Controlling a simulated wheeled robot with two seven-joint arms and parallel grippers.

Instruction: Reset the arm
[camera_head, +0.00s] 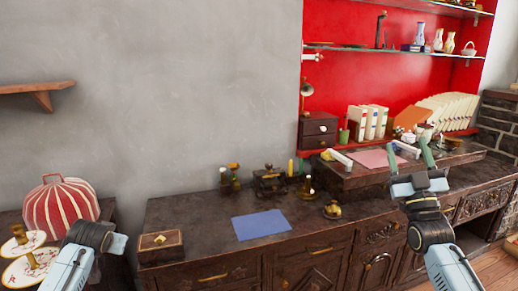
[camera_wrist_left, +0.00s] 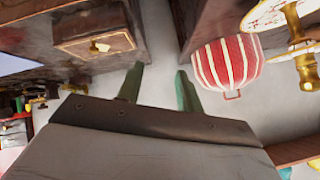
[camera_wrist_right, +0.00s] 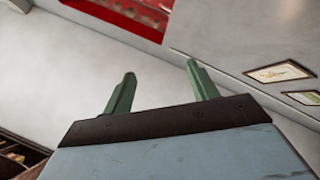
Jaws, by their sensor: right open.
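My right gripper (camera_head: 411,155) is raised in front of the right part of the dark wooden cabinet in the head view. Its two green fingers point up and stand apart. In the right wrist view the gripper (camera_wrist_right: 158,82) is empty, with only wall and shelf behind it. My left arm comes in at the lower left of the head view, and its fingers are hidden there. In the left wrist view the left gripper (camera_wrist_left: 158,84) has its green fingers apart with nothing between them. It is near a small wooden box (camera_wrist_left: 95,38) and a red striped cover (camera_wrist_left: 228,62).
The dark cabinet (camera_head: 180,216) carries a blue mat (camera_head: 260,224), a wooden box (camera_head: 161,246) and small brass items. A raised board with a pink mat (camera_head: 378,159) is at right. A tiered plate stand (camera_head: 32,258) stands at left. A wall shelf (camera_head: 36,88) juts out.

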